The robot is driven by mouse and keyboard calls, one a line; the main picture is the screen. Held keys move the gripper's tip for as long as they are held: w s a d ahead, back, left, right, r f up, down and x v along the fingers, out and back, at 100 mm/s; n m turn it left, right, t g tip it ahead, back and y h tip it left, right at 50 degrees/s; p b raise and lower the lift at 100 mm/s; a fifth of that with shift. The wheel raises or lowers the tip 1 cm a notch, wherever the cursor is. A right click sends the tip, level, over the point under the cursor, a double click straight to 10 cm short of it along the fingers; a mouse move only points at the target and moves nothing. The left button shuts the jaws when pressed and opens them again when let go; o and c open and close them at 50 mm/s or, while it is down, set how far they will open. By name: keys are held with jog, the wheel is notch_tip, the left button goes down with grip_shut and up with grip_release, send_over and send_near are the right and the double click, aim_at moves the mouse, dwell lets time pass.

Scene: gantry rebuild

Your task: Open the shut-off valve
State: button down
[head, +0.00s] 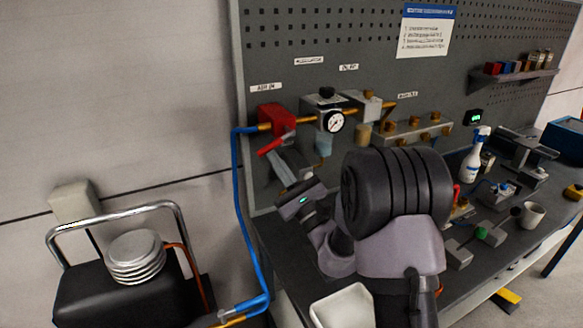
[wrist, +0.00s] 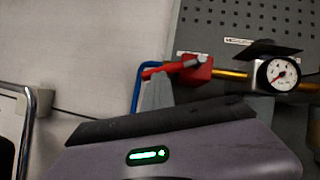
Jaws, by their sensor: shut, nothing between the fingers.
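The shut-off valve is a red block (head: 277,119) on the brass air line at the left of the pegboard, under a label. Its red lever (head: 271,146) points down and to the left in the head view. In the wrist view the valve body (wrist: 198,72) is behind the lever (wrist: 160,69), which points left and slightly down from its pale pivot. My gripper (head: 277,160) is shut and empty, just below the lever. In the wrist view its grey fingers (wrist: 157,88) overlap the lever's underside; I cannot tell whether they touch it.
A gauge (head: 335,122) and regulator stand right of the valve. A blue hose (head: 240,200) drops from it on the left. A black compressor (head: 110,290) stands lower left. The bench holds a spray bottle (head: 474,160) and a cup (head: 532,214).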

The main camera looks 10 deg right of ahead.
jog(key=shift+a+r, duration=0.65)
jog(key=shift+r, duration=0.3)
jog(key=shift+a+r, duration=0.1)
jog(key=shift+r, duration=0.05)
